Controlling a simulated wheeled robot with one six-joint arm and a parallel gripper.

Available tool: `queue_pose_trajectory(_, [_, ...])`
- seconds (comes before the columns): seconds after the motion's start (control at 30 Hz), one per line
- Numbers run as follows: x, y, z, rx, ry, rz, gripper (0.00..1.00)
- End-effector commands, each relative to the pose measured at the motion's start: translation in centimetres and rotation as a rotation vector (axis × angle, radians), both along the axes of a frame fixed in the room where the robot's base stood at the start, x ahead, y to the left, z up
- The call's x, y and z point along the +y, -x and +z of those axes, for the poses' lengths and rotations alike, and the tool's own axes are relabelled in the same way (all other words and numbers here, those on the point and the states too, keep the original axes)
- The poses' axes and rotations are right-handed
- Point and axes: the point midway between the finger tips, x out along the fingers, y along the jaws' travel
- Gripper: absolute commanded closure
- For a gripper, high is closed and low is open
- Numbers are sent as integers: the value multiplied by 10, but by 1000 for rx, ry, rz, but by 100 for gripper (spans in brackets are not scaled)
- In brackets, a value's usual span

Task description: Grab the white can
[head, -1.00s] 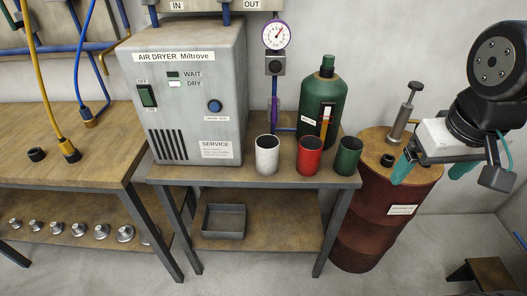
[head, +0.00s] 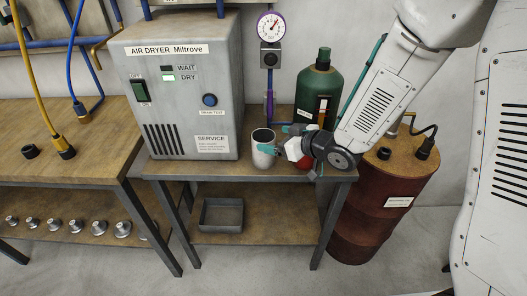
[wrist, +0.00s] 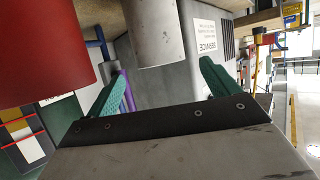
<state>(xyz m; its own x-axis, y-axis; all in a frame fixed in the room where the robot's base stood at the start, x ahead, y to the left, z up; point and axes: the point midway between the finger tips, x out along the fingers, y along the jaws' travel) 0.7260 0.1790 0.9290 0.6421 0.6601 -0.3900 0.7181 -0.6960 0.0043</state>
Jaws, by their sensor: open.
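The white can (head: 263,159) stands upright near the front of the small table, left of my gripper (head: 276,140) in the head view. One teal finger overlaps the can's side there. In the wrist view my gripper (wrist: 163,82) is open, with one green finger at each side and nothing between them. The white can (wrist: 158,32) shows at the top middle there, beyond the fingers and roughly in line with the gap. Contact with the can cannot be told.
The red can (wrist: 40,45) is close at the left in the wrist view; my gripper mostly hides it in the head view. The green can is hidden. The air dryer (head: 185,90) stands behind left, a green bottle (head: 317,90) behind right. A rusty drum (head: 370,215) stands right.

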Motion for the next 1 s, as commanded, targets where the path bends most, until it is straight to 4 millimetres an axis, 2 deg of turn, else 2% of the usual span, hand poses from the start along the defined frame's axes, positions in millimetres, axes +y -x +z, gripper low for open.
queue_pose_trajectory(0.6, [51, -48, -28, -2, -9, 9, 12])
queue_pose_trajectory(0.87, [53, -50, -29, -2, -9, 7, 12])
queue_pose_trajectory(0.93, [53, -50, -29, -3, -9, 7, 26])
queue_pose_trajectory(1.0, [52, -50, -29, -3, -9, 7, 46])
